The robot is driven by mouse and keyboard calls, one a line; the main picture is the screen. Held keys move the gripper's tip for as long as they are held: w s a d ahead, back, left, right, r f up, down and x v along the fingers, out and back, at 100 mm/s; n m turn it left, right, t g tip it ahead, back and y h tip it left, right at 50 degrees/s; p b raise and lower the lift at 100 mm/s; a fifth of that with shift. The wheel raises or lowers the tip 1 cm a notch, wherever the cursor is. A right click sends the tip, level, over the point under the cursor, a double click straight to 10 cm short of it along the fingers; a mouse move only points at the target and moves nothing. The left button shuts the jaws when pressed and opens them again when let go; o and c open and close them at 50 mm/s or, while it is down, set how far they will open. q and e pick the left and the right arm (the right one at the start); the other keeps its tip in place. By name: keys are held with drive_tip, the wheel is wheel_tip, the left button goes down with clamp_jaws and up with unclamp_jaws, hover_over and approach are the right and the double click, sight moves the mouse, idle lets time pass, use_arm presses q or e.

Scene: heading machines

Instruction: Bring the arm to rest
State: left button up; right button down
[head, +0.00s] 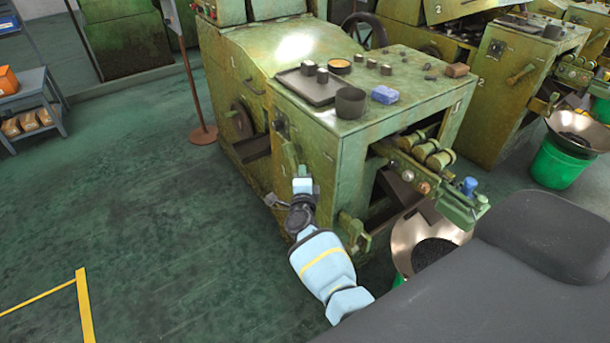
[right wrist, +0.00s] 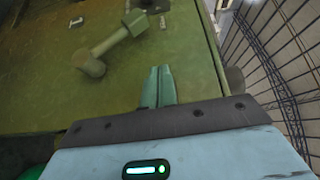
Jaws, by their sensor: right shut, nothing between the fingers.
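My right arm (head: 325,265), pale blue with a yellow stripe, reaches up from the lower middle of the head view. Its gripper (head: 301,171) is in front of the near side of the green heading machine (head: 325,175). In the right wrist view the two slim greenish fingers of the right gripper (right wrist: 158,84) lie together, with nothing between them. They point toward a green machine panel (right wrist: 60,95) with a lever handle (right wrist: 115,45). I cannot tell whether the fingertips touch the panel. My left gripper is not in view.
The machine top holds a dark tray (head: 310,88), a dark cup (head: 350,102) and a blue block (head: 385,95). A metal funnel pan (head: 408,232) stands right of my arm. Green floor (head: 150,220) is open to the left. Wire mesh (right wrist: 285,50) shows at right in the wrist view.

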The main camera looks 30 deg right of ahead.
drive_tip(key=shift+w+d+f, duration=0.1)
drive_tip(key=shift+f, duration=0.05)
drive_tip(key=s+a+f+n+g+y, duration=0.1)
drive_tip(key=s+a+f+n+y, duration=0.2)
drive_tip(key=s+n, duration=0.4)
drive_tip(key=s+a+f+n+y, duration=0.1)
drive_tip(key=s+f+n+y, duration=0.25)
drive_tip(key=s+f, duration=0.4)
drive_tip(key=s+a+f+n+g+y, duration=0.1)
drive_tip(key=s+a+f+n+y, duration=0.15)
drive_tip(key=s+n, duration=0.55)
drive_tip(key=s+a+f+n+g, duration=0.1)
drive_tip(key=s+a+n+g, duration=0.1)
drive_tip(key=s, duration=0.9)
drive_tip(key=s+a+f+n+g+y, duration=0.1)
drive_tip(key=s+a+n, duration=0.3)
drive_tip(key=s, duration=0.8)
drive_tip(key=shift+s+n+g+y, duration=0.25)
drive_tip(key=shift+n+g, duration=0.3)
drive_tip(key=shift+g, duration=0.35)
